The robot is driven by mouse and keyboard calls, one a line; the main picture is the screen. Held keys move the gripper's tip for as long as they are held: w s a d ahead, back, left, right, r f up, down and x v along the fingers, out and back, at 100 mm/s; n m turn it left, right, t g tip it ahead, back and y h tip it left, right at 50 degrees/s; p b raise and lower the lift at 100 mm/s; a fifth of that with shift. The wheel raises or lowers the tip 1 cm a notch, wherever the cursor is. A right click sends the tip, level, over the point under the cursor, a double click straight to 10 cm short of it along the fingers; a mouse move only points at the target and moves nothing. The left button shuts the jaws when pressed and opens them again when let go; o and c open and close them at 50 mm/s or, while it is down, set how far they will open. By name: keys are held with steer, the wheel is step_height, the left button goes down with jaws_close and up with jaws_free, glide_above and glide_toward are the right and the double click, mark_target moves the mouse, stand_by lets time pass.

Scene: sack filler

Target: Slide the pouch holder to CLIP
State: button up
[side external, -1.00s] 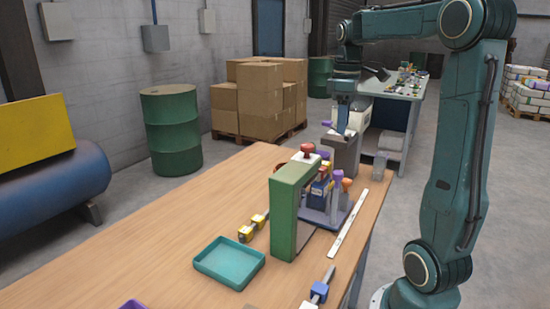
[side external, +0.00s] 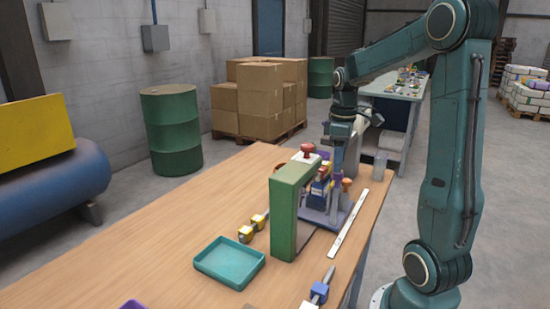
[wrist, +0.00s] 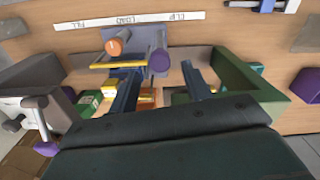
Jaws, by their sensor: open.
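The pouch holder shows in the wrist view as a grey-violet plate (wrist: 147,38) with an orange knob (wrist: 114,46) and a purple knob (wrist: 159,61). It sits beside the LOAD word of the label strip (wrist: 130,20); the CLIP word is to the right. In the side view the holder base (side external: 337,217) stands behind the green frame (side external: 290,212). My gripper (wrist: 162,70) is open, its two blue fingers apart on either side of the purple knob in that view. Contact cannot be told. In the side view my gripper (side external: 338,150) is low over the holder, partly hiding it.
A teal tray (side external: 229,262) lies on the near table. A yellow-and-silver part (side external: 253,228) lies left of the green frame, and a blue-and-white part (side external: 319,291) lies at the front edge. A red-knobbed device (side external: 306,152) stands behind the frame.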

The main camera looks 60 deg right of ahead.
steer(key=shift+f, duration=1.75)
jaws_close()
